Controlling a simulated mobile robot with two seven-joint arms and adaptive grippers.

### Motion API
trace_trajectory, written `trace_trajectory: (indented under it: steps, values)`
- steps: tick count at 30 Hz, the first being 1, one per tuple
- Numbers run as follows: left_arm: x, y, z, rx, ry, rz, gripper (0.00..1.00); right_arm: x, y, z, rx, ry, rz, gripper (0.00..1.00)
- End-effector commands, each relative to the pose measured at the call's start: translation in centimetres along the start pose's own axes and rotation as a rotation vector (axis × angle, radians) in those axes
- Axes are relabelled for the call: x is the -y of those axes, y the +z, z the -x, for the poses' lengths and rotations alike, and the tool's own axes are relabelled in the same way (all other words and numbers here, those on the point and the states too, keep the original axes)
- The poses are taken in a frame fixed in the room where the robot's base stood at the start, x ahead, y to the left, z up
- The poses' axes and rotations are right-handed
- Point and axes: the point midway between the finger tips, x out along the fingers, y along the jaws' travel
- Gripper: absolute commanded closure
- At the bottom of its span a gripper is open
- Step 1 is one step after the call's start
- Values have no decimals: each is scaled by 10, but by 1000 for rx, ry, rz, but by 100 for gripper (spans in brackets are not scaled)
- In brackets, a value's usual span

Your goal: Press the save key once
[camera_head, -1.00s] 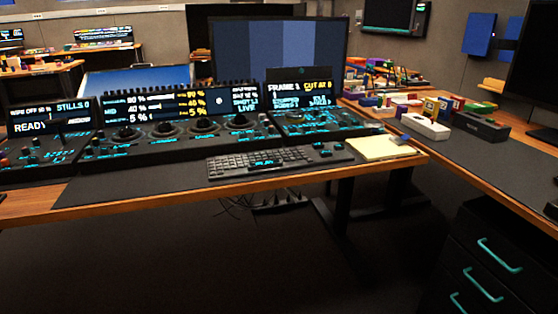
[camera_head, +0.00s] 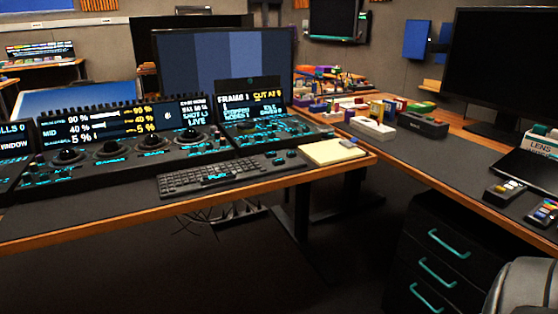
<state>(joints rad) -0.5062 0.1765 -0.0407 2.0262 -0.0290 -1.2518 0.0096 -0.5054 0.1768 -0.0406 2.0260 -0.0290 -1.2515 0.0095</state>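The trackball panel (camera_head: 135,163) stands on the left desk, with several dark trackballs in a row and a lit display (camera_head: 110,121) above them. A second panel (camera_head: 262,130) with small lit keys and its own display (camera_head: 248,101) joins it on the right. Part of another panel (camera_head: 14,172) shows at the left edge, cut off by the frame. The key labels are too small to read, so I cannot tell which key is the save key. Neither of my grippers is in view.
A keyboard (camera_head: 222,173) and a yellow notepad (camera_head: 331,152) lie along the desk's front. A black drawer cabinet (camera_head: 445,250) stands under the right desk (camera_head: 430,160). A grey rounded thing (camera_head: 530,288) fills the lower right corner. The floor before the left desk looks open.

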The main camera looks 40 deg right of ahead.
Motion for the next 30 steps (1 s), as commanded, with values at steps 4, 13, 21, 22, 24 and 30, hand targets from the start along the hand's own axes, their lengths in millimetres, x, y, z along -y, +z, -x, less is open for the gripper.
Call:
trace_trajectory:
  steps: [4, 13, 21, 22, 24, 30]
  values:
    - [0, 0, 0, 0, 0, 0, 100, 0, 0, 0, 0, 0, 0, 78]
    - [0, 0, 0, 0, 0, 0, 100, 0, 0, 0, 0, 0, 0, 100]
    - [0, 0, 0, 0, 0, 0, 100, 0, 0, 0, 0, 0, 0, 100]
    - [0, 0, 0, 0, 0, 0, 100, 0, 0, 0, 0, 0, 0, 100]
    - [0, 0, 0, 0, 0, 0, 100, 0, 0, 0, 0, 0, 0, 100]
    - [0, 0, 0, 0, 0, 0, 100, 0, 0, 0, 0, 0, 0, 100]
